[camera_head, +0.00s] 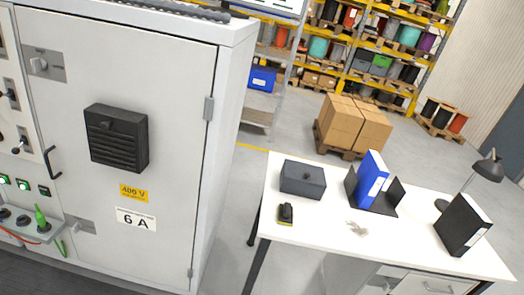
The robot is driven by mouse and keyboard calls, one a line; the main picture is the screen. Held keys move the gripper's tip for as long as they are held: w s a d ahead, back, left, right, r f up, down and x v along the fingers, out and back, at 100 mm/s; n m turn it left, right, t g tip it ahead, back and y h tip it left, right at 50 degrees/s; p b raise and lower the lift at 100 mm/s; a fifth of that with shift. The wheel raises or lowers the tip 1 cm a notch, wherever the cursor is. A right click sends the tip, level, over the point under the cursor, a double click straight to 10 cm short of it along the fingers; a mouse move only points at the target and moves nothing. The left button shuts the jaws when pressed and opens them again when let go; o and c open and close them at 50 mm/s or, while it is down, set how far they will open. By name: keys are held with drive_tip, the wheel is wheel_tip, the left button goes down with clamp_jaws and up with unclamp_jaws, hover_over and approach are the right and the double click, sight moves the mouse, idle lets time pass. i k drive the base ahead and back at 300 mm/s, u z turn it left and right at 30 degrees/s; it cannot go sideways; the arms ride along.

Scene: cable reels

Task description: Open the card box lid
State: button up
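A dark grey box (302,184), which looks like the card box, stands on the white table (400,243) near its back left corner. Its lid (304,169) looks closed, and a small dark round detail shows on the box. The box is small in the picture, so the lid's edge is hard to make out. My gripper is not in view.
A tall grey cabinet (180,165) fills the left side. A black and yellow item (286,214), keys (356,229), a blue binder (371,178), a black binder (463,224) and a lamp (488,167) are on the table. Floor shows between cabinet and table.

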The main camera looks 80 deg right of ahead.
sight(302, 172)
drive_tip(key=z, duration=1.75)
drive_tip(key=i, duration=0.1)
drive_tip(key=z, duration=2.6)
drive_tip(key=i, duration=0.55)
drive_tip(key=u, duration=0.2)
drive_tip(key=k, duration=0.55)
drive_tip(key=u, duration=0.15)
